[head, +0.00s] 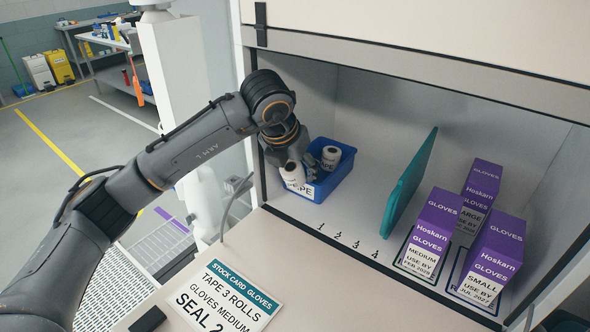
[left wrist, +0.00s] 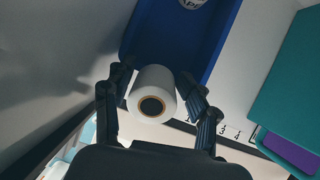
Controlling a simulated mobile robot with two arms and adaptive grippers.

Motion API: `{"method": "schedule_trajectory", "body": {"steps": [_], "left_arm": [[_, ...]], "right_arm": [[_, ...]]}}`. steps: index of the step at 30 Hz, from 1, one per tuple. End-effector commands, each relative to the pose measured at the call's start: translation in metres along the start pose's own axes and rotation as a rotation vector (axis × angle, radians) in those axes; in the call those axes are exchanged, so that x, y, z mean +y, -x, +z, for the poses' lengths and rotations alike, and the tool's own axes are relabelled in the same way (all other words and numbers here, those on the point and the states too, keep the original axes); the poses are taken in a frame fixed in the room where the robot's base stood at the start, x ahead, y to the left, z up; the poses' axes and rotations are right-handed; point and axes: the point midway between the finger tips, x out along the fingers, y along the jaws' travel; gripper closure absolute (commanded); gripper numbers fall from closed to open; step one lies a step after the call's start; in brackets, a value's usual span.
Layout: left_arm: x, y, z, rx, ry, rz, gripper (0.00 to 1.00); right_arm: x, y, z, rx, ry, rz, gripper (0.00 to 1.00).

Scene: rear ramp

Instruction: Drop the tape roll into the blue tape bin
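A white tape roll (head: 293,174) is held between the fingers of my left gripper (head: 302,170), at the front left part of the blue tape bin (head: 335,183). In the left wrist view the roll (left wrist: 166,82) sits between both fingers, its dark core facing the camera, with the blue bin (left wrist: 215,35) behind it. I cannot tell whether the roll is over the rim or touching the bin. Another white roll (head: 331,157) stands in the bin. The bin's front label is partly covered by the held roll. My right gripper is not in view.
A teal panel (head: 409,185) stands upright right of the bin. Purple and white glove boxes (head: 432,228) stand beyond it. The shelf between bin and panel, marked with numbers, is clear. A stock card (head: 228,300) lies on the front counter.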

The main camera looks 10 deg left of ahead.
Motion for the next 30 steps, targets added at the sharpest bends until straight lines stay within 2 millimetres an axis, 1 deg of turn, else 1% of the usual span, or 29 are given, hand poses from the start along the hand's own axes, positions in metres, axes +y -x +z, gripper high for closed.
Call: {"method": "schedule_trajectory", "body": {"steps": [1, 5, 9, 17, 19, 23, 27, 30], "left_arm": [[0.002, -0.010, -0.009, 0.028, -0.003, 0.008, 0.47], [0.001, -0.010, -0.009, 0.027, -0.003, 0.007, 0.47], [0.001, -0.010, -0.009, 0.027, -0.003, 0.006, 0.47], [0.001, -0.009, -0.008, 0.025, -0.004, 0.005, 0.47], [0.000, -0.006, -0.008, 0.024, -0.004, 0.004, 0.47], [0.000, 0.011, -0.005, 0.018, -0.004, 0.003, 0.47], [0.000, 0.038, -0.003, 0.013, -0.005, 0.002, 0.47], [0.000, 0.054, -0.003, 0.012, -0.005, 0.002, 0.47]], "right_arm": [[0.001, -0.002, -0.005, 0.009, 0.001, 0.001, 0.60], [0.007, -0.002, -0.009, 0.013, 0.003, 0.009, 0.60], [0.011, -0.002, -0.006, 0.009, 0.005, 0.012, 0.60], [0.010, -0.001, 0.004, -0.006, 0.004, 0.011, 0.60], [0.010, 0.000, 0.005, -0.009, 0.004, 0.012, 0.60], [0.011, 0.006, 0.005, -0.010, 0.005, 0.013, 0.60], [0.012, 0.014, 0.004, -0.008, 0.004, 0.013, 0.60], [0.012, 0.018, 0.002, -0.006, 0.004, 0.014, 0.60]]}}
